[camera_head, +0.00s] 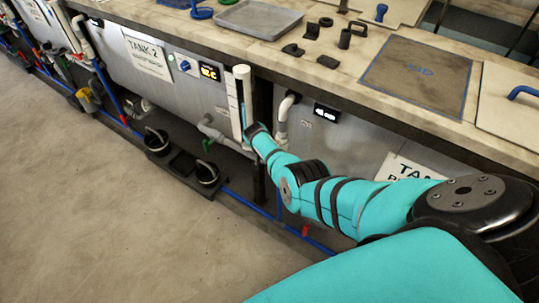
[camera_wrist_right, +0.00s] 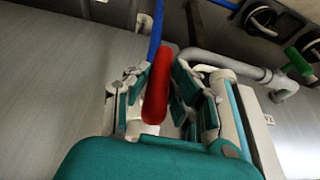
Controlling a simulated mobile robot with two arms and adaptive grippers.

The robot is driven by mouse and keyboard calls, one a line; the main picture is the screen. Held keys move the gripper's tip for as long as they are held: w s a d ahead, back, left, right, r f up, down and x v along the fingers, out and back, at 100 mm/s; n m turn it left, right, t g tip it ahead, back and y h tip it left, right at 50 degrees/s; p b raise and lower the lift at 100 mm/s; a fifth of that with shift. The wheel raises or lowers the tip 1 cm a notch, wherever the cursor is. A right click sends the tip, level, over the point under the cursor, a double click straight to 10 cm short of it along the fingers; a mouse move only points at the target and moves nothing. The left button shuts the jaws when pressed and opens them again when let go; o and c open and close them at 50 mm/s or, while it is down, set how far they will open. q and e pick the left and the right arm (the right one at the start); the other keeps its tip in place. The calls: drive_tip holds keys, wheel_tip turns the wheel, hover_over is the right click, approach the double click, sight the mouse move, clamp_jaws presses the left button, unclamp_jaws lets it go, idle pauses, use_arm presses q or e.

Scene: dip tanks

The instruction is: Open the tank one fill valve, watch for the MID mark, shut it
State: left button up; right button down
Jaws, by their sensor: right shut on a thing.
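My right arm reaches in from the right to the front of the tanks in the head view, and its own links hide the gripper there. In the right wrist view my right gripper (camera_wrist_right: 163,98) is shut on a red valve handle (camera_wrist_right: 157,88), which lies lengthwise between the two fingers. A blue pipe (camera_wrist_right: 156,35) runs to the handle. A white upright sight tube (camera_head: 243,86) with a blue strip stands beside the arm's end in the head view. I cannot read a MID mark on it. My left gripper is not in view.
The TANK 2 sign (camera_head: 147,57) is on the panel left of the tube. Another tank sign (camera_head: 405,170) is partly hidden by my arm. A green handle (camera_wrist_right: 298,62) sits on a grey pipe. The floor at left is clear.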

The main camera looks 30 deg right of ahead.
drive_tip(key=shift+g+b, duration=0.3)
drive_tip(key=c, duration=1.2)
unclamp_jaws()
drive_tip(key=shift+d, duration=0.1)
drive_tip(key=shift+o, duration=0.2)
drive_tip(key=v, duration=1.2)
drive_tip(key=shift+f, duration=0.1)
